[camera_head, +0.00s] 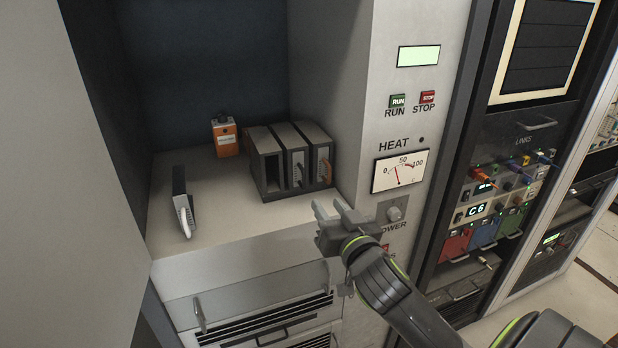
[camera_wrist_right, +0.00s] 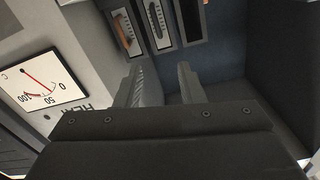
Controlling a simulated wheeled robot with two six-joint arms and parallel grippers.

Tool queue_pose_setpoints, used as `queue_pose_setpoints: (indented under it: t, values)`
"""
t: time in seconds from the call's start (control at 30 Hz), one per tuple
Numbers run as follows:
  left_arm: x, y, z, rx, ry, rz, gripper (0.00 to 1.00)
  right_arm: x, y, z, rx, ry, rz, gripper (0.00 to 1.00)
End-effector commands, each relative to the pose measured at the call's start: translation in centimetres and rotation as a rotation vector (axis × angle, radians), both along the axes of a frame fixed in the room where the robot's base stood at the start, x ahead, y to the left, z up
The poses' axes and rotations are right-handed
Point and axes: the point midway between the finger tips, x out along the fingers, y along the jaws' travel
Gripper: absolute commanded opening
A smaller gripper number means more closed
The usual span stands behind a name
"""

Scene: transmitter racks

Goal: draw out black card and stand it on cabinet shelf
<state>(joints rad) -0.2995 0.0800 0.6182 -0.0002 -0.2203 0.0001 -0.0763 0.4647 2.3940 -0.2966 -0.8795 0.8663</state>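A black card (camera_head: 179,186) with a pale handle stands upright on the cabinet shelf (camera_head: 225,215), left of the card rack and apart from it. My right gripper (camera_head: 332,208) is open and empty, in front of the shelf's right edge. My left gripper is not in view.
An orange box (camera_head: 225,138) stands at the back of the shelf. The cabinet's right panel (camera_head: 376,105) carries a heat meter (camera_head: 399,171), buttons and a knob close to my right gripper. The shelf between the black card and the rack is clear.

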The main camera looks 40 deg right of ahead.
Motion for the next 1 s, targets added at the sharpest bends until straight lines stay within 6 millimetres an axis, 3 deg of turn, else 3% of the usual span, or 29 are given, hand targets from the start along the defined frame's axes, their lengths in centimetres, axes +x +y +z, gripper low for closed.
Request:
queue_pose_setpoints:
  t: [0.6,0.8,1.0]
  values:
    - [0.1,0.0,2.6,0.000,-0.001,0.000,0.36,10.7,-2.5,0.3,0.001,0.000,0.001,0.35]
    - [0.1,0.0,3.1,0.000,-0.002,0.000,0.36,13.3,-3.1,0.2,0.000,0.000,0.001,0.35]
    - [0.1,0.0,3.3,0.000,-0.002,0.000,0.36,14.5,-3.4,0.1,0.000,0.000,0.001,0.35]
